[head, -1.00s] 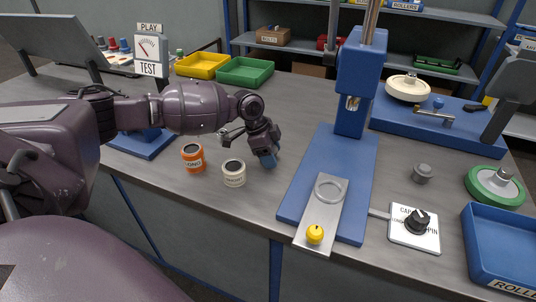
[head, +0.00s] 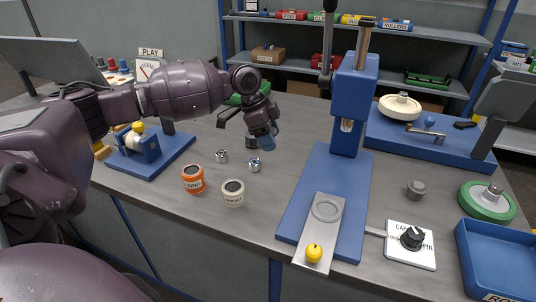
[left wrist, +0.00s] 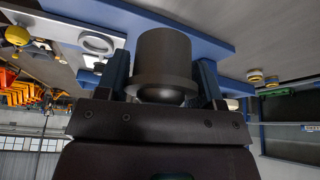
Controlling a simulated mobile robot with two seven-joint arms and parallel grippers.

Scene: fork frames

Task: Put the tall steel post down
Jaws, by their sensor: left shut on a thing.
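My left gripper (head: 265,144) is above the bench, left of the blue press, its blue fingertips pointing down. It is shut on a dark grey cylinder with a wider collar, which I take to be the tall steel post (left wrist: 165,60). In the left wrist view it sits between the two blue fingers (left wrist: 162,85). In the head view the gripper mostly hides it, and its height over the bench is hard to judge. Two small shiny steel pieces (head: 222,156) (head: 254,165) stand on the bench below and left of the gripper. My right gripper is not in view.
An orange tin (head: 193,180) and a cream tin (head: 233,194) stand near the front edge. The blue press (head: 328,190) is to the right, with a grey knob-like piece (head: 416,190) beyond it. A blue fixture (head: 145,155) stands left. Bare bench (head: 205,135) lies between.

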